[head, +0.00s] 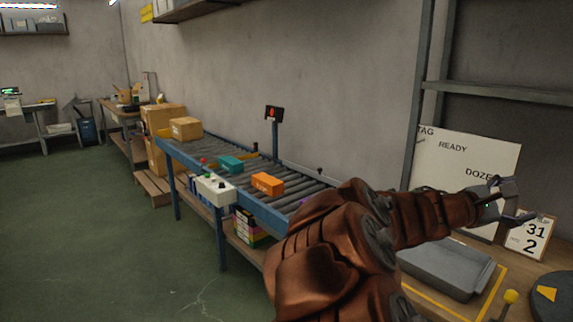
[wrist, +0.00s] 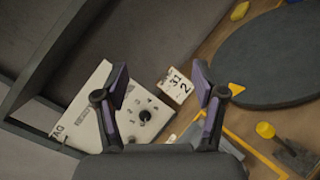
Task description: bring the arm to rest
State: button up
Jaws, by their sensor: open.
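My arm reaches from the lower middle to the right in the head view. My gripper (head: 513,201) is held in the air at the right, above the wooden table (head: 478,301) and in front of the white board. In the wrist view the two purple-grey fingers of my gripper (wrist: 161,84) stand wide apart with nothing between them. A small white card (head: 530,237) reading 31 and 2 stands beyond the fingers; the card also shows in the wrist view (wrist: 175,87).
A white board (head: 470,150) leans behind the table. A grey tray (head: 445,268), a yellow knob (head: 510,296) and a dark round disc (head: 555,298) are on the table. A roller conveyor (head: 300,193) carries an orange box (head: 267,183) and a teal box (head: 230,164). Green floor at left is clear.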

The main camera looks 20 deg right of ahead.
jog(key=s+a+f+m+y, duration=0.3)
jog(key=a+f+y, duration=0.2)
jog(key=a+f, duration=0.45)
jog(key=s+a+f+m+y, duration=0.2)
jog(key=s+a+f+y, duration=0.4)
jog(key=a, duration=0.7)
jog(key=s+a+f+m+y, duration=0.1)
jog(key=a+f+m+y, duration=0.25)
jog(key=a+f, duration=0.65)
jog(key=s+a+n+y, duration=0.1)
jog(key=s+a+y, duration=0.3)
jog(key=a, duration=0.8)
notch_tip(320, 180, up, 14)
jog(key=w+t+p, duration=0.1)
jog(key=p, duration=1.2)
jog(key=shift+w+d, duration=0.25)
jog(key=shift+d, duration=0.1)
